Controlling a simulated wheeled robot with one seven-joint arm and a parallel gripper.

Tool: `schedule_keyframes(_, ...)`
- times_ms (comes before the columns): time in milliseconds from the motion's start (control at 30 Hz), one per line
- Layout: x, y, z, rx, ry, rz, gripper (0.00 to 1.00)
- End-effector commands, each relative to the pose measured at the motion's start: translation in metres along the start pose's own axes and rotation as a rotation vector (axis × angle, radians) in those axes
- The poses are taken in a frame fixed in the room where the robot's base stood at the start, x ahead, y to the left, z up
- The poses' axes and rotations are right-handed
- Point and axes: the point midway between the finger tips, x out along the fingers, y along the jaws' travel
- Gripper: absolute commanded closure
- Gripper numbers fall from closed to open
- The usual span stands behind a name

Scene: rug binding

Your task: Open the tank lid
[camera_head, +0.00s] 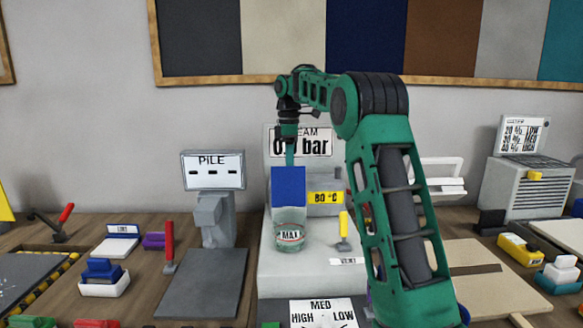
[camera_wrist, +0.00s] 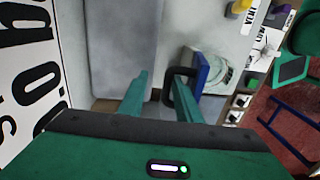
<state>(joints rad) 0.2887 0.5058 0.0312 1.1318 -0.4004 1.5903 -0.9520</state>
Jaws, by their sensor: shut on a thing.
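The tank is a clear round vessel marked MAX (camera_head: 289,237), set in the pale machine body. Its blue lid (camera_head: 288,188) shows as a flat panel standing upright just above and behind the vessel. My gripper (camera_head: 289,160) is at the lid's top edge, where the panel partly hides the fingertips. In the wrist view, my gripper's green fingers (camera_wrist: 158,98) are at a dark loop handle (camera_wrist: 170,84) on the lid, with one finger passing through the loop. The blue lid (camera_wrist: 203,72) and the vessel (camera_wrist: 219,77) are just right of it.
The machine's 0.0 bar sign (camera_head: 302,141) and yellow 80 °C display (camera_head: 326,198) are close behind my gripper. A yellow-handled lever (camera_head: 344,229) stands right of the vessel. A PILE sign (camera_head: 213,168) stands to the left. My arm hides part of the right-hand bench.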

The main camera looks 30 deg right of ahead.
Motion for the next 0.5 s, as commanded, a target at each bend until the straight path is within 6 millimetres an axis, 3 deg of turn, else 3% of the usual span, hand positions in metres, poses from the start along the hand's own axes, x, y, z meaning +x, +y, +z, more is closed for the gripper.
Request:
schedule_keyframes(33, 0.006, 0.008, 0.004, 0.015, 0.005, 0.005, 1.00)
schedule_keyframes(67, 0.006, 0.008, 0.004, 0.015, 0.005, 0.005, 0.71)
schedule_keyframes(133, 0.007, 0.007, 0.003, 0.013, 0.005, 0.004, 0.69)
schedule_keyframes(367, -0.003, -0.007, 0.003, 0.003, 0.010, 0.013, 0.52)
schedule_keyframes(433, -0.006, -0.011, 0.004, 0.001, 0.012, 0.016, 0.52)
schedule_keyframes(500, -0.010, -0.015, 0.005, 0.000, 0.015, 0.022, 0.59)
